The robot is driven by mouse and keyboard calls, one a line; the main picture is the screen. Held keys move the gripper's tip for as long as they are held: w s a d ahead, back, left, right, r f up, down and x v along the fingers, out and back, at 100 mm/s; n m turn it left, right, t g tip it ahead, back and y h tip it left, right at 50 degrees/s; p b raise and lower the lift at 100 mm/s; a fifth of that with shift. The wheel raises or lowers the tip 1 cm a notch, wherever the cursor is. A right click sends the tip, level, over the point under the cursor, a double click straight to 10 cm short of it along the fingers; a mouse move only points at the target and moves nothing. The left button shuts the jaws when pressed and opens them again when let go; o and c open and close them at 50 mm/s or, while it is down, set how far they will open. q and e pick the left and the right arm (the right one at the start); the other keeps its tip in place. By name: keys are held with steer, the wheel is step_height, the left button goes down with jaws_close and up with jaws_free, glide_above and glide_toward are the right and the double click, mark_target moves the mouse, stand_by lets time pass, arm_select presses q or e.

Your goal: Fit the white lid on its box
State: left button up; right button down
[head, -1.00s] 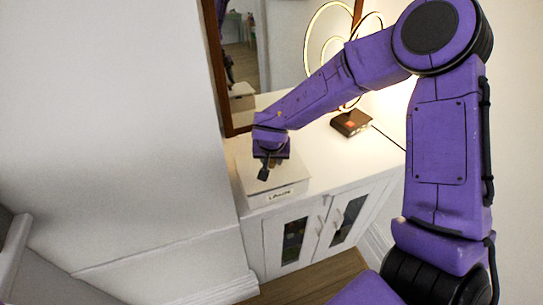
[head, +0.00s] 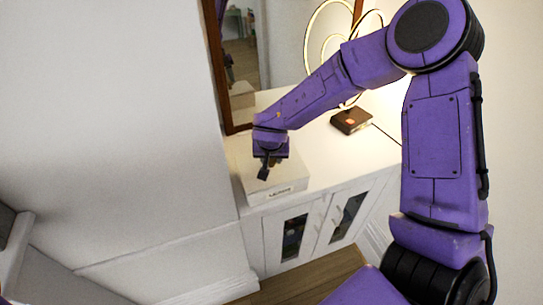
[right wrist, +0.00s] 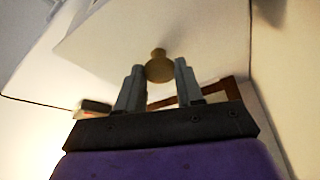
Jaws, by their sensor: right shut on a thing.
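The white box (head: 262,194) stands at the left end of the white cabinet, with a dark-lettered label on its front. The white lid (head: 254,162) is over the box top; I cannot tell whether it is seated or slightly above. My right gripper (head: 265,170) points down over the middle of the lid. In the right wrist view, the lid (right wrist: 205,40) is a pale flat panel with a tan round knob (right wrist: 159,68). The right gripper's fingers (right wrist: 158,78) are shut on that knob, one on each side. My left gripper is not in view.
The white cabinet top (head: 318,158) is clear right of the box. A lamp with glowing rings and a brown base (head: 351,121) stands further right. A brown-framed mirror (head: 243,75) is behind the box. A white wall (head: 110,130) is close on the left.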

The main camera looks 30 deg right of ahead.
steer(key=shift+p, duration=0.35)
steer(key=shift+s+f, duration=0.2)
steer(key=shift+f, duration=0.05)
stand_by(0.3)
steer(key=c, duration=0.9)
jaws_free()
steer(key=shift+o, duration=1.3)
steer(key=shift+w, duration=0.25)
steer(key=o, duration=0.5)
steer(key=shift+r, duration=0.1)
